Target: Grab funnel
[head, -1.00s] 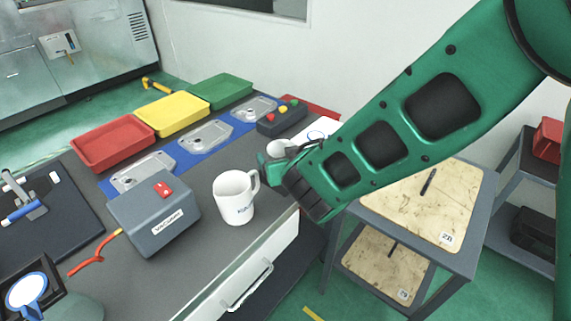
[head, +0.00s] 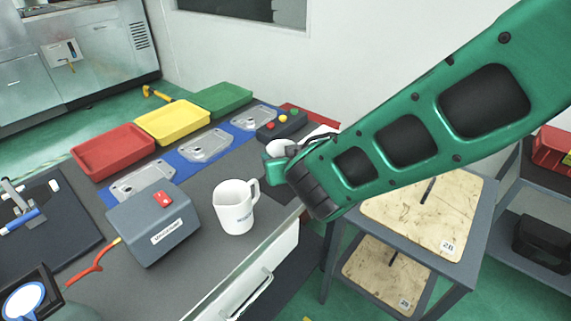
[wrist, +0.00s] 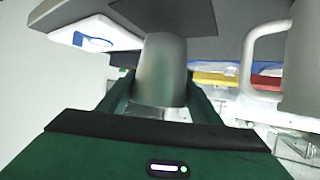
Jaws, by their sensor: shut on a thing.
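The funnel (wrist: 162,75) is a light grey tapered piece between my fingers in the wrist view, with a wide darker grey part beyond it at the top edge. My gripper (wrist: 158,92) is shut on it, with a green finger on each side. In the head view my gripper (head: 277,168) is at the bench's right end, just right of the white mug (head: 236,207). A pale rounded part of the funnel (head: 280,148) shows beside the fingers; the rest is hidden by my gripper. I cannot tell whether the funnel touches the bench.
The mug's handle is close to my gripper. A grey box with a red switch (head: 153,225) stands left of the mug. Behind are red (head: 112,150), yellow (head: 172,121) and green (head: 222,99) trays, and a dark button box (head: 280,125). A two-shelf cart (head: 415,225) stands right.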

